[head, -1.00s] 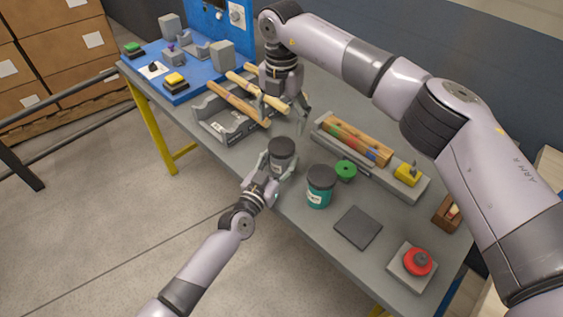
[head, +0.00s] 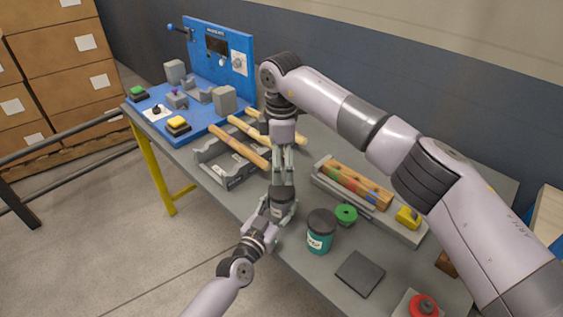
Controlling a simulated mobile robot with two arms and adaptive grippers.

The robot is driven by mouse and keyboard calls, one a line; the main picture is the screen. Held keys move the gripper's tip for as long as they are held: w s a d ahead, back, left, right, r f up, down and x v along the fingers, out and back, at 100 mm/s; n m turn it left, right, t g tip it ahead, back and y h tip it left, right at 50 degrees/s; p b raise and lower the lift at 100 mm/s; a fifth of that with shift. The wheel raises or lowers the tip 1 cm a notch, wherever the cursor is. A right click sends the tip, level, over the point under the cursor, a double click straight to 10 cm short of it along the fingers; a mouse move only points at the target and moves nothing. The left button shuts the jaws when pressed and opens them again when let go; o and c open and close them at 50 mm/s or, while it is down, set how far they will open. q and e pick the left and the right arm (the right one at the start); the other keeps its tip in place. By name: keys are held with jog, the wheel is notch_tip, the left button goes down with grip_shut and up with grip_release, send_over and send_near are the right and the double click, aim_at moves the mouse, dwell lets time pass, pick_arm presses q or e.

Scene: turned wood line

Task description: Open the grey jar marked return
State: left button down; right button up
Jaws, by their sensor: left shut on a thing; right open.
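The grey jar (head: 281,208) with a dark lid (head: 283,193) is near the table's front edge; its marking cannot be read here. My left gripper (head: 280,212) is shut on the jar's body from the front left. The jar looks upright with its lid on. My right gripper (head: 283,181) points straight down just above the lid, its fingers open. Whether its fingertips touch the lid cannot be told. The fingers and the jar's small size hide part of the lid.
A teal jar (head: 320,233) with a dark lid stands to the right, close to a green spool-like piece (head: 346,215). A grey tray (head: 228,175) with turned wooden pieces is at the left. A long grey holder (head: 393,228) lies at the right, a dark square pad (head: 360,273) in front.

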aim_at(282, 189)
jog(key=shift+f+m, duration=0.35)
jog(key=shift+m, duration=0.05)
notch_tip(282, 189, down, 7)
jog(key=shift+f, duration=0.2)
jog(key=shift+c, duration=0.3)
